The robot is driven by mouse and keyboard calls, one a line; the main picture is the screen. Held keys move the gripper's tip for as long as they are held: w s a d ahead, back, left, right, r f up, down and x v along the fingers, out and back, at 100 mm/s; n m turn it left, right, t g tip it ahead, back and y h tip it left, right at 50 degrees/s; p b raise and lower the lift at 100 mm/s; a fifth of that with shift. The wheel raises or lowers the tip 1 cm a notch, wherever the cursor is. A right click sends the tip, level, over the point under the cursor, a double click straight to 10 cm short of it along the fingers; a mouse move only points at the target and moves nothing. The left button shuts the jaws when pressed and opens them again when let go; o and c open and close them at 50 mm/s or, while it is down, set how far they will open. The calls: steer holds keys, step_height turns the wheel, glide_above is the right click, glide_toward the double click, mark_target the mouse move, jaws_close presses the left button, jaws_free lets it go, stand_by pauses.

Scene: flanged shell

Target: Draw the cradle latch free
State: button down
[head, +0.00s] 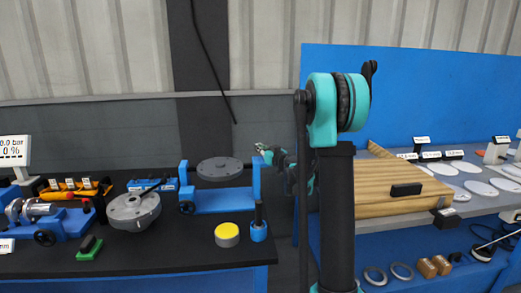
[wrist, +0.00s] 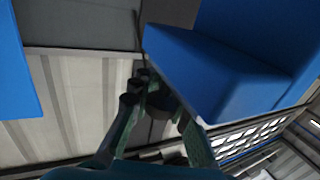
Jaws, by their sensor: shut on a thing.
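The blue cradle (head: 223,203) stands on the black bench in the head view, with a grey flanged disc (head: 220,168) between its two uprights. My gripper (head: 262,148) is at the top of the cradle's right upright. In the wrist view, a blue block (wrist: 215,75) of the cradle fills the upper right, close beside the fingers. My gripper (wrist: 160,112) is shut there on a dark, round thing, the cradle latch (wrist: 164,101). The latch is mostly hidden by the fingers, and whether it still sits in the cradle cannot be told.
A grey flanged shell (head: 133,210) stands left of the cradle. A yellow-topped grey cylinder (head: 227,235) and a blue holder with a black handle (head: 258,231) stand in front. A wooden board (head: 385,185) lies on the right bench. My arm column blocks the middle.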

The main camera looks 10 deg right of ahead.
steer(key=c, duration=1.4)
jaws_free()
steer(key=shift+w, duration=0.15)
steer(key=shift+c, duration=0.2)
steer(key=v, duration=1.2)
